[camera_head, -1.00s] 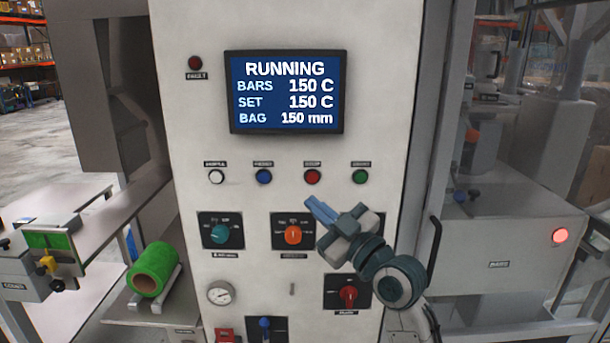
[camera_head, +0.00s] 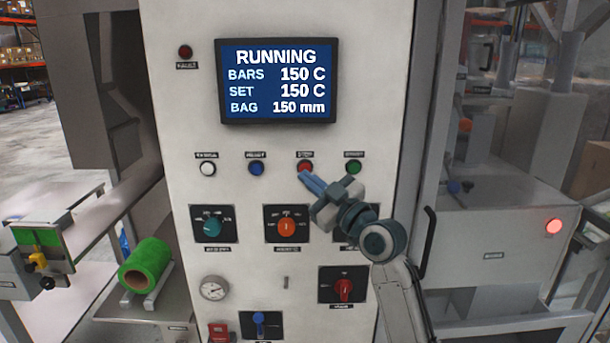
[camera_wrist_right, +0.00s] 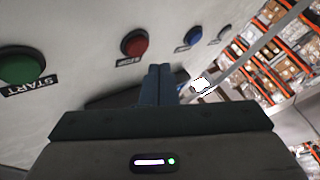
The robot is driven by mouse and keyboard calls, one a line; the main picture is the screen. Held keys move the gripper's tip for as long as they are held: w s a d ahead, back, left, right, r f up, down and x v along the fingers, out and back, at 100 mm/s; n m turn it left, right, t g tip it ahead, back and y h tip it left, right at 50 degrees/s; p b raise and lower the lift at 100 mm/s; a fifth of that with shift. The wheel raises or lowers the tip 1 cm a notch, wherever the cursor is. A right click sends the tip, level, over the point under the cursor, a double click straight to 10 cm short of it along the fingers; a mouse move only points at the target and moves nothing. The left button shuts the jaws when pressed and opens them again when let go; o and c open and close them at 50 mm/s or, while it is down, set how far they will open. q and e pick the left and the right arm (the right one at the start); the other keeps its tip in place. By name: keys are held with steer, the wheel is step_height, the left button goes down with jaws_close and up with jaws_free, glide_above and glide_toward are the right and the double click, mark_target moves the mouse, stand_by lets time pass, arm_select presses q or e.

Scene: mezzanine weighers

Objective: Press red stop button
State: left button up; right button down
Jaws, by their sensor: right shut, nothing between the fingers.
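The red stop button (camera_head: 305,167) sits on the white panel, in a row with a white, a blue and a green button. It also shows in the right wrist view (camera_wrist_right: 135,43), ahead and a little left of my fingertips. My right gripper (camera_head: 304,176) is shut and empty. In the head view its blue fingertips lie just below the red button and overlap its lower edge. I cannot tell whether they touch it. In the right wrist view, the closed fingers (camera_wrist_right: 158,70) point toward the panel, with the button apart from them in the picture. My left gripper is not in view.
The screen (camera_head: 276,80) above reads RUNNING. The blue button (camera_head: 256,169) and green button (camera_head: 353,167) flank the red one. Below are an orange knob (camera_head: 286,226), a teal knob (camera_head: 212,226) and a red rotary switch (camera_head: 344,289). A black handle (camera_head: 428,243) stands at right.

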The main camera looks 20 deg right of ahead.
steer(key=shift+w+d, duration=0.15)
steer(key=shift+w, duration=0.35)
stand_by(1.7)
steer(key=shift+w+d+b, duration=0.1)
steer(key=shift+w+b, duration=0.3)
steer(key=shift+b, duration=0.1)
steer(key=shift+w+d+b, duration=0.1)
steer(key=shift+w+b, duration=0.25)
steer(key=shift+b, duration=0.05)
stand_by(0.5)
steer(key=shift+s, duration=0.15)
steer(key=shift+s+a, duration=0.2)
steer(key=shift+s, duration=0.45)
